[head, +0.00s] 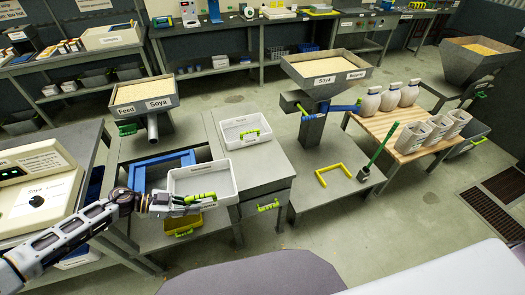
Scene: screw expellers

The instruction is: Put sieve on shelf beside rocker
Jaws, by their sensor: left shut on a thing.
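My left gripper (164,203) comes in from the left and is shut at the near left corner of a white, labelled tray (232,174) with a yellow-green handle (195,198). The tray is above or on the grey bench; I cannot tell if it touches. Its label is too small to read, so I cannot tell for sure if it is the sieve. A blue frame (140,176) lies behind it, partly hidden. I cannot pick out a rocker with certainty. My right gripper is not in view.
A second white tray (226,125) stands on the grey bench behind. A yellow bin (183,224) sits below. Soya hoppers (145,92) (325,68) rise behind. A low table (310,205) holds a yellow bracket (334,170) and a green-handled tool (378,155). White jugs (390,97) stand at right.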

